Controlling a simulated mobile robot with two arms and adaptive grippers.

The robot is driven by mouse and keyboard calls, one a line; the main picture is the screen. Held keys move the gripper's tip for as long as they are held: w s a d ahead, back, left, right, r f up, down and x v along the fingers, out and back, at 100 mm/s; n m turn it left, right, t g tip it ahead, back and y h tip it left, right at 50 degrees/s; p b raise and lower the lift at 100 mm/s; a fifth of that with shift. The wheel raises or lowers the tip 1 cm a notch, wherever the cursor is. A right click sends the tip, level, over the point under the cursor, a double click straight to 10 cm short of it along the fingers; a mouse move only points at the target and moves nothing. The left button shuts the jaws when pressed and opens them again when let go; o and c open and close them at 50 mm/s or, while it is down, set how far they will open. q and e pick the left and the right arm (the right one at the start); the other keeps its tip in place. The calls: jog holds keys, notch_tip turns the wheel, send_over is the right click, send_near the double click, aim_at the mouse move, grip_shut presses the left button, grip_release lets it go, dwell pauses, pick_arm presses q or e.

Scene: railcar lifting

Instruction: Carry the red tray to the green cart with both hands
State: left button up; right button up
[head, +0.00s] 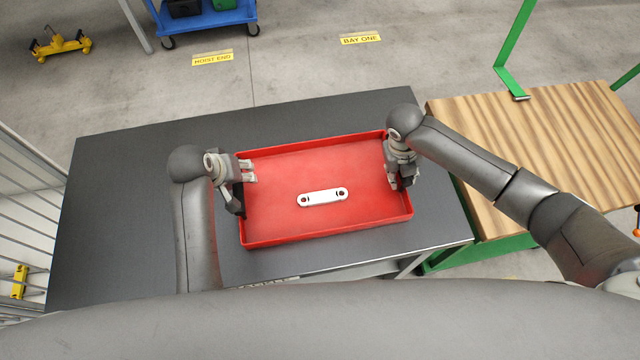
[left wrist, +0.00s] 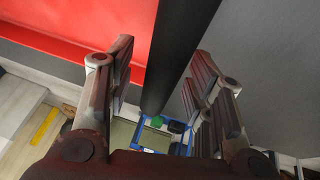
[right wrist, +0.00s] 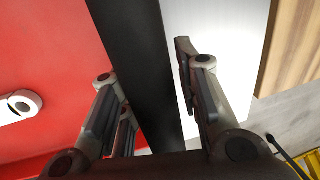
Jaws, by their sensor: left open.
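The red tray (head: 290,222) lies flat on a dark table, with a white two-holed link (head: 322,197) inside it. The green cart (head: 545,150) has a wooden top and green frame, beside the table at right. My left gripper (head: 242,186) is open at the tray's left end; in the left wrist view a dark bar passes between its fingers (left wrist: 160,75). My right gripper (head: 402,178) is at the right end. In the right wrist view a dark bar lies between its fingers (right wrist: 150,100), with a gap beside the right finger.
The dark table (head: 120,220) has bare room left of the tray. A green post (head: 513,40) rises at the cart's far edge. A blue trolley (head: 205,18) and a yellow hoist part (head: 60,45) stand on the floor beyond. A barred rack (head: 25,200) is at left.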

pick_arm(q)
jog(key=c, duration=0.7)
pick_arm(e)
grip_shut()
pick_arm(q)
grip_shut()
jog(key=shift+w+r, duration=0.15)
jog(key=shift+r, duration=0.1)
pick_arm(e)
jog(key=shift+w+r, duration=0.15)
jog(key=shift+r, duration=0.05)
